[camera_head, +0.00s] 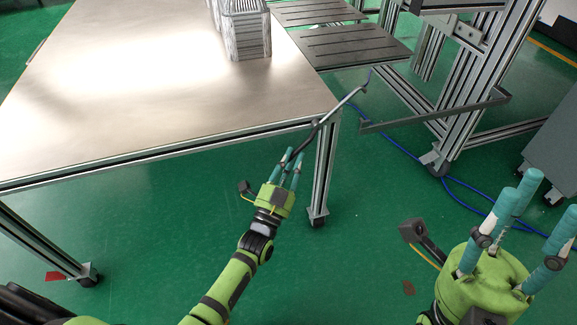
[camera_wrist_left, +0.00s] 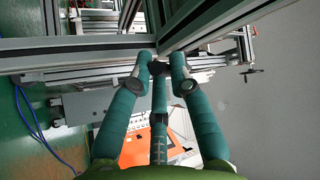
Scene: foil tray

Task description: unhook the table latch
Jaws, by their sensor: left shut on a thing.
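The table latch shows in the head view as a thin dark bent rod (camera_head: 326,119). It runs from beside the near right corner of the metal table (camera_head: 150,90) up toward the frame at the right. My left gripper (camera_head: 291,160) is at the rod's lower end, below the table's front edge, and is shut on it. In the left wrist view the teal fingers of this gripper (camera_wrist_left: 160,65) come together below a metal profile; the rod is hard to make out there. My right gripper (camera_head: 522,222) is at the lower right, fingers spread, empty and away from the latch.
A stack of foil trays (camera_head: 246,35) stands at the table's back. A wheeled metal frame (camera_head: 470,90) with dark slotted plates (camera_head: 350,45) stands at the right. Blue cable (camera_head: 470,190) lies on the green floor (camera_head: 350,260). A grey cabinet (camera_head: 555,140) is at the far right.

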